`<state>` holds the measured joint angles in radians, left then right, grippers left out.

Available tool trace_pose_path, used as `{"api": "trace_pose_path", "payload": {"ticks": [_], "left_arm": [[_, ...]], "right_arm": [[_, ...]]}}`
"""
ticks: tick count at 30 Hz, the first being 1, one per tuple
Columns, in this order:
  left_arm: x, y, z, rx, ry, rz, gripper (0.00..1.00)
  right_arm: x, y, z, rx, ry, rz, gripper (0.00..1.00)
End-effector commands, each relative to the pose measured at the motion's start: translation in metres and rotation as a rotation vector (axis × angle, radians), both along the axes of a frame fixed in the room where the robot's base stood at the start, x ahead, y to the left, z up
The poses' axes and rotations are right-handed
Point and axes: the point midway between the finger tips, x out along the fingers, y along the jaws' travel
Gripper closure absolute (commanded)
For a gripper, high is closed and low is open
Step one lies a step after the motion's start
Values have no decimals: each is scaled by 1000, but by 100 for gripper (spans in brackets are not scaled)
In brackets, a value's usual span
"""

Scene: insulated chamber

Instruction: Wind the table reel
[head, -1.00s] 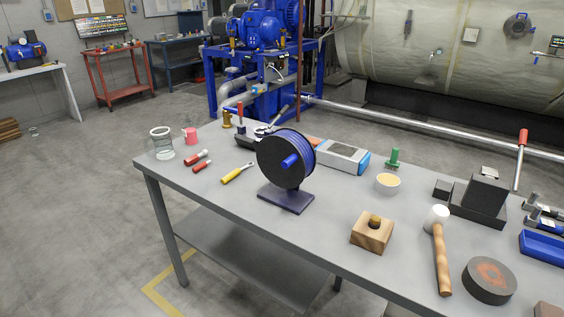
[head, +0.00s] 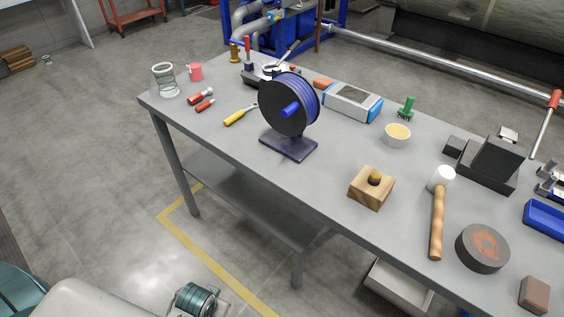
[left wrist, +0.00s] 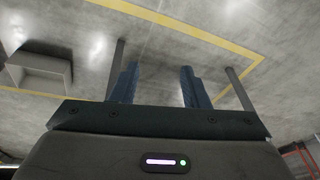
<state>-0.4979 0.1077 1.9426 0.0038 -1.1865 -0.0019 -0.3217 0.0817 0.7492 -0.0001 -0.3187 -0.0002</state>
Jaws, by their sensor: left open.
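The table reel (head: 290,104) stands upright on the grey workbench, left of its middle, in the head view. The reel is not in that view, and neither gripper can be made out in the head view. My right gripper is not in view.
Close around the reel lie a yellow screwdriver (head: 240,114), a grey-blue device (head: 351,101) and a clamp-like tool behind. A wooden block (head: 371,187), a mallet (head: 437,221) and a round dark disc (head: 482,248) sit to the right. The floor before the bench is partly open.

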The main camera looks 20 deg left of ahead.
Motion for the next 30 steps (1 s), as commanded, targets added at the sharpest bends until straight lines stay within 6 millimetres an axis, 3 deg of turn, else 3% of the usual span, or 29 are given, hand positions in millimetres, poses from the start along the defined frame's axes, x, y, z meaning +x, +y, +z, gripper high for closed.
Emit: {"api": "trace_pose_path", "payload": {"ticks": [1,7,12,21,24,27,30], "left_arm": [[5,-2,30,-2,-22,-6,59],[32,-15,126,-35,-144,-48,59],[96,-36,210,-113,-401,-145,59],[216,-63,338,-259,-934,-288,59],[246,-64,380,-298,-1100,-309,59],[264,-63,411,-326,-1217,-314,59],[273,-62,425,-338,-1270,-313,59]], "right_arm": [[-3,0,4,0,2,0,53],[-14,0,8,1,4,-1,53],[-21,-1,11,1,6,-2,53],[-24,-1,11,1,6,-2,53],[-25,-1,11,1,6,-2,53],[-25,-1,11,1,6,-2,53],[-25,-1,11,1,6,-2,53]]}}
